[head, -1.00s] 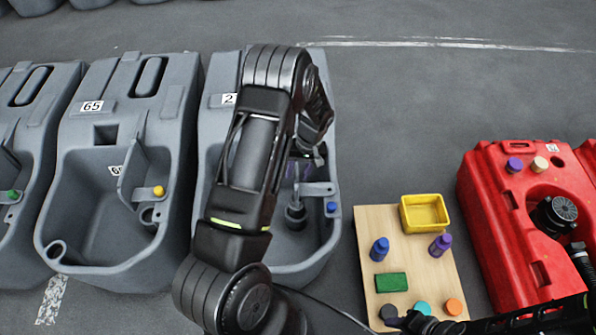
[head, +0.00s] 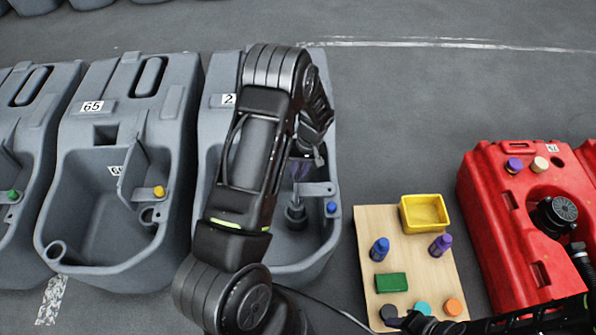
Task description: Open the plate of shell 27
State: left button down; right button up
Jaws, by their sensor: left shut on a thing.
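A grey shell (head: 322,240) stands behind my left arm; its label (head: 228,99) shows only a "2", the rest being covered. A bracket with a blue knob (head: 331,208) sits on its right rim. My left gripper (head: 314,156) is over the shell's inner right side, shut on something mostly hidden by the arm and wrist. The plate cannot be made out clearly there. A dark round fitting (head: 295,213) shows lower in the basin. My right gripper (head: 402,322) is at the bottom edge, near the board; its fingers are too dark to read.
Shell 65 (head: 75,185) stands close on the left, with its plate (head: 133,170) and a yellow knob (head: 159,192). A wooden board (head: 410,255) at right carries a yellow tray (head: 425,212), bottles and discs. A red tank (head: 490,215) stands further right.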

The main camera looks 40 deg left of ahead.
pick_arm(q)
jog(key=shift+s+a, duration=0.1)
dwell(0.7)
jog(key=a+m+t+b, duration=0.2)
jog(key=a+m, duration=1.3)
jog(key=a, duration=0.5)
jog(key=shift+s+a+m+t, duration=0.3)
jog(key=shift+s+a+t, duration=0.05)
jog(key=shift+s+t, duration=0.1)
jog(key=c, duration=1.4)
grip_release()
jog(key=shift+r, duration=0.1)
